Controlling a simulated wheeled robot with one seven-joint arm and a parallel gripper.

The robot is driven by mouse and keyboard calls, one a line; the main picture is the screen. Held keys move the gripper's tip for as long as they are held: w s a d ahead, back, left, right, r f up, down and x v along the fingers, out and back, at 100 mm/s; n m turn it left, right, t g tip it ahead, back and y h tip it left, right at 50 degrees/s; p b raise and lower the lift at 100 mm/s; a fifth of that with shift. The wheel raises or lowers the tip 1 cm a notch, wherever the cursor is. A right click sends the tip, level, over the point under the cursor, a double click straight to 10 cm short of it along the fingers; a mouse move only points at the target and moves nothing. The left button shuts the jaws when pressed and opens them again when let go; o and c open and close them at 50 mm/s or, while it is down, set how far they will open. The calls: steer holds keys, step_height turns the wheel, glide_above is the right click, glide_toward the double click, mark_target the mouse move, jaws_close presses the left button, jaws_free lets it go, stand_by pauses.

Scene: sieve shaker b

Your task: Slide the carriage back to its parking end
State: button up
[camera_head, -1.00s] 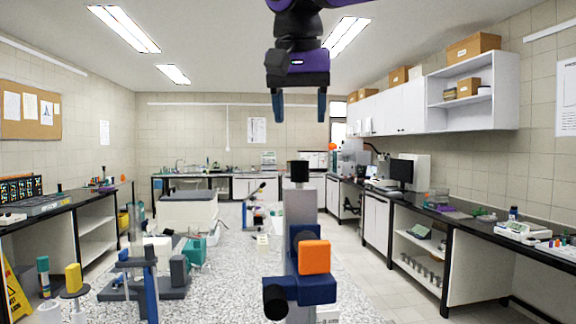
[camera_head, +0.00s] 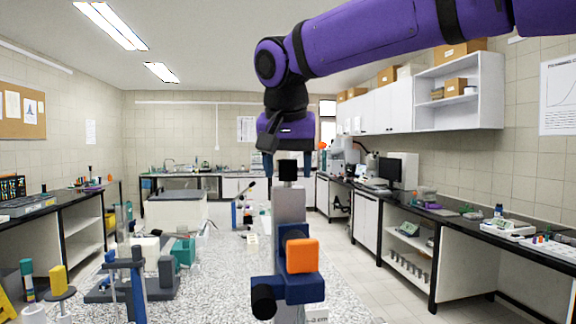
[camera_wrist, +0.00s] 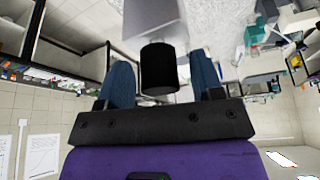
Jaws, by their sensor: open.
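A dark blue carriage (camera_head: 286,290) with an orange block (camera_head: 302,256) on its front and a black round knob (camera_head: 263,301) at its lower left sits low on a grey upright rail (camera_head: 289,205). The rail has a black end piece (camera_head: 288,171) on top. My gripper (camera_head: 288,165) points down at the top of the rail, well above the carriage, with its fingers apart. In the wrist view the black end piece (camera_wrist: 158,70) shows between the two blue fingers of my gripper (camera_wrist: 161,85); I cannot tell whether they touch it. The carriage is not visible in the wrist view.
The rail stands at a speckled bench top (camera_head: 212,275). To its left are a blue-and-grey stand (camera_head: 129,275), a yellow-topped item (camera_head: 58,279) and a teal box (camera_head: 183,252). A black-topped side bench (camera_head: 470,222) runs along the right wall. Open floor lies between.

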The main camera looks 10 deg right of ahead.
jaws_close()
steer(key=d, duration=1.6)
steer(key=shift+d, duration=0.25)
jaws_free()
steer(key=shift+d, duration=0.15)
steer(key=v, duration=1.1)
